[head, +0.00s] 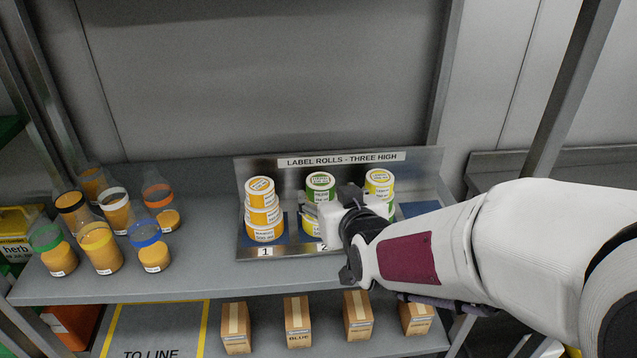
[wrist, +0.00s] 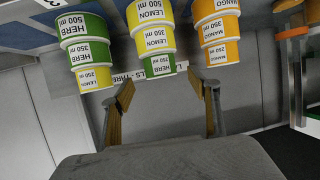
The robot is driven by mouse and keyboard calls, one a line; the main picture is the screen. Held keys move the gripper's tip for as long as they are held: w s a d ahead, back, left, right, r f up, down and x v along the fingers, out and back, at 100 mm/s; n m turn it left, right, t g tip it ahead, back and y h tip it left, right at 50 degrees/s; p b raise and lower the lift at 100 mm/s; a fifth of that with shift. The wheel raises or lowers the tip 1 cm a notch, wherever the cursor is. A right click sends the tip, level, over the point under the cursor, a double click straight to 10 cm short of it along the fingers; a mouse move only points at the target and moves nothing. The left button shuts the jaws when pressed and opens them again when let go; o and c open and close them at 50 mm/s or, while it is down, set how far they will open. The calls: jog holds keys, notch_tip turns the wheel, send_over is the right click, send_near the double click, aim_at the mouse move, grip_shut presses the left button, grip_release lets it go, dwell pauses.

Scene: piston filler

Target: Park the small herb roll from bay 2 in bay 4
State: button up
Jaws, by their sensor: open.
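The small herb roll (head: 320,181), green-topped and marked 250 ml, sits on top of the bay 2 stack. In the wrist view the small herb roll (wrist: 159,66) rests on two lemon rolls (wrist: 153,38). My gripper (wrist: 170,92) is open and empty; its fingers point toward this roll, one to each side, with no contact visible. In the head view my gripper hides much of the bay 2 and bay 3 stacks. Bay 4 (head: 421,208), at the right of the rack, shows a bare blue patch, partly behind my arm.
A mango stack (head: 263,211) stands in bay 1. Bay 3 has a small lemon roll (head: 379,182) on top of herb rolls (wrist: 77,52). The rack's back panel (head: 425,165) rises behind. Several jars (head: 101,249) stand at left; cartons (head: 298,318) sit on the shelf below.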

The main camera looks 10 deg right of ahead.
aim_at(322, 186)
jog(key=shift+x, duration=0.9)
jog(key=shift+w, duration=0.2)
jog(key=shift+r+x, duration=0.2)
jog(key=shift+x, duration=2.2)
jog(key=shift+w+a, duration=0.1)
jog(key=c, duration=1.4)
jog(key=shift+r, duration=0.1)
jog(key=shift+r, duration=4.9)
